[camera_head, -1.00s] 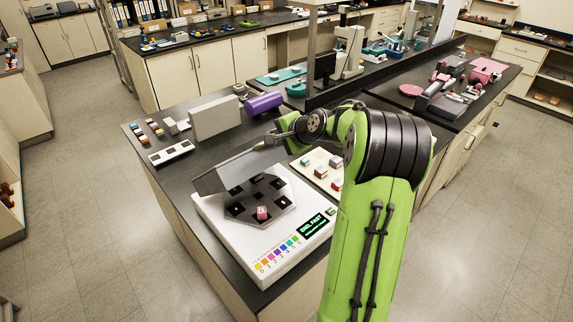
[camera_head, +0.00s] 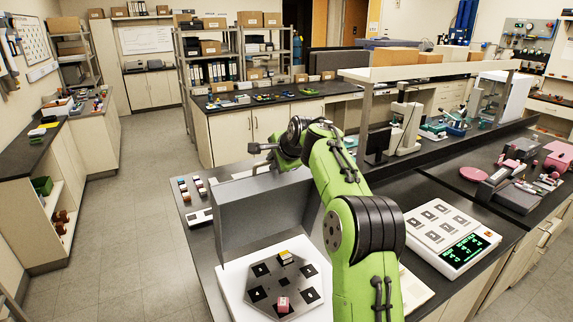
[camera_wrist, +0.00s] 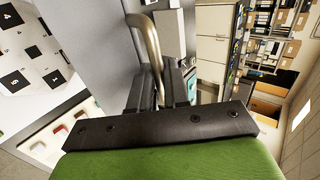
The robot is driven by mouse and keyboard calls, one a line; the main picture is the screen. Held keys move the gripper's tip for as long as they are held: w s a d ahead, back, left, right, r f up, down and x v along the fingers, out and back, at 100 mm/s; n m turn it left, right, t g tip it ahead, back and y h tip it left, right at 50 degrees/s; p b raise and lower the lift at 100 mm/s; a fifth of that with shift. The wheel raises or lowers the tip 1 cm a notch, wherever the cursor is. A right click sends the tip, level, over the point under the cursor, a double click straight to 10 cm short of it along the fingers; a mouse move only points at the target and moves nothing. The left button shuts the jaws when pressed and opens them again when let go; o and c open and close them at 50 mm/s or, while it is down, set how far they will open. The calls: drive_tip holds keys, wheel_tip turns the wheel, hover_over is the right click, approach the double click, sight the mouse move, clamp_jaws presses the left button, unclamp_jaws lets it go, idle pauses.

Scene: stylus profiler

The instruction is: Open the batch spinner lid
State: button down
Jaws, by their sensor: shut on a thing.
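The batch spinner (camera_head: 230,285) is a white box with a grey rotor plate (camera_head: 272,272) on top, marked with black squares. A red block and a yellow-topped block sit on the plate. Its grey lid (camera_head: 245,220) stands roughly upright behind the plate, clear of it. My gripper (camera_head: 262,148) is at the lid's upper edge, partly hidden by my arm. In the wrist view, my gripper (camera_wrist: 172,88) is shut on the curved metal handle (camera_wrist: 148,42) beside the lid's grey face (camera_wrist: 85,35). The rotor plate shows at left.
Small coloured blocks (camera_head: 192,187) lie on the bench left of the lid. A white panel (camera_head: 436,228) with dark squares and a green-lit display stands right of my arm. A shelf unit (camera_head: 440,70) rises behind. Floor at left is clear.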

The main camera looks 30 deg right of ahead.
drive_tip(key=shift+f, duration=0.3)
drive_tip(key=c, duration=1.3)
unclamp_jaws()
drive_tip(key=shift+w, duration=0.1)
drive_tip(key=b+v, duration=0.1)
drive_tip(key=v, duration=0.7)
drive_tip(key=b+v, duration=0.1)
drive_tip(key=v, duration=0.7)
drive_tip(key=shift+w+a+r, duration=0.1)
drive_tip(key=shift+w+r, duration=0.05)
drive_tip(key=shift+r, duration=0.15)
drive_tip(key=s+a+f+n+g+h+b, duration=0.1)
drive_tip(key=s+a+f+n+b, duration=0.1)
drive_tip(key=s+a+f+n, duration=0.35)
drive_tip(key=s+a+f+n+g+b, duration=0.2)
drive_tip(key=s+a+f+n, duration=0.15)
drive_tip(key=s+a, duration=0.35)
drive_tip(key=s+a+f+n+b, duration=0.1)
drive_tip(key=s+f+n, duration=0.2)
drive_tip(key=s+f, duration=0.3)
drive_tip(key=s+a+f+n+b, duration=0.1)
drive_tip(key=s+f+n, duration=0.1)
drive_tip(key=s+f, duration=0.4)
drive_tip(key=s+a+f+n+g+b, duration=0.1)
drive_tip(key=s+f+n, duration=0.2)
drive_tip(key=s+f, duration=0.3)
drive_tip(key=shift+s+n+y, duration=0.3)
drive_tip(key=shift+s, duration=0.25)
